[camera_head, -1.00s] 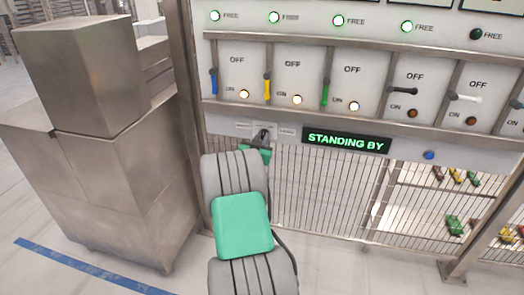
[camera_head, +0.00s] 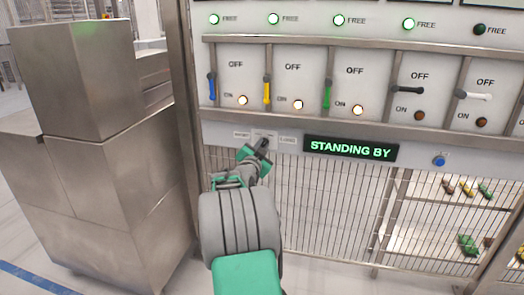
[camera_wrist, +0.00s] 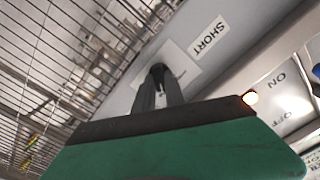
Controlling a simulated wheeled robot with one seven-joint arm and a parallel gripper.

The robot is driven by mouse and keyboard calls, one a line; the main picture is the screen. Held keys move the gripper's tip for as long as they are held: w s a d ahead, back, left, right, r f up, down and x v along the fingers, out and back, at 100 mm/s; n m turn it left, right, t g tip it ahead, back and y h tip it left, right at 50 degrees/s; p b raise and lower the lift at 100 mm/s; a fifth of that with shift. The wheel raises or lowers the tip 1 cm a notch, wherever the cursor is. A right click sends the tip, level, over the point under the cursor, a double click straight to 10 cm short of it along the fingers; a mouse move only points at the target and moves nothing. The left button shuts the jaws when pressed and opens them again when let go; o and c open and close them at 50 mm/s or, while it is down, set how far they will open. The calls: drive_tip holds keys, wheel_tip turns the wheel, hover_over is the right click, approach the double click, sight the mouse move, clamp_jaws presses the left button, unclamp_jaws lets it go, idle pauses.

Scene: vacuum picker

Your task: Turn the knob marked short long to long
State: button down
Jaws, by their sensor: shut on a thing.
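The SHORT label (camera_head: 241,134) and the LONG label (camera_head: 288,139) sit on the grey strip below the switches, with the small knob between them. My gripper (camera_head: 263,145) covers most of the knob in the head view and leans up to the right. In the wrist view, my gripper (camera_wrist: 160,90) is shut on the dark knob (camera_wrist: 158,70), in front of its pale plate (camera_wrist: 185,62). The SHORT label (camera_wrist: 209,36) shows there too; LONG is not seen in that view. The knob's exact pointing is hidden by the fingers.
A STANDING BY display (camera_head: 350,148) and a blue button (camera_head: 440,160) are to the right. Lever switches, including a blue one (camera_head: 212,88), line the panel above. Wire mesh (camera_head: 325,205) is below. Metal boxes (camera_head: 100,190) stand at the left.

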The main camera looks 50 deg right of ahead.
drive_tip(key=c, duration=1.4)
unclamp_jaws()
drive_tip(key=shift+a, duration=0.15)
drive_tip(key=v, duration=0.7)
drive_tip(key=shift+s+a+p, duration=0.2)
drive_tip(key=shift+a+p, duration=0.1)
drive_tip(key=shift+p, duration=0.1)
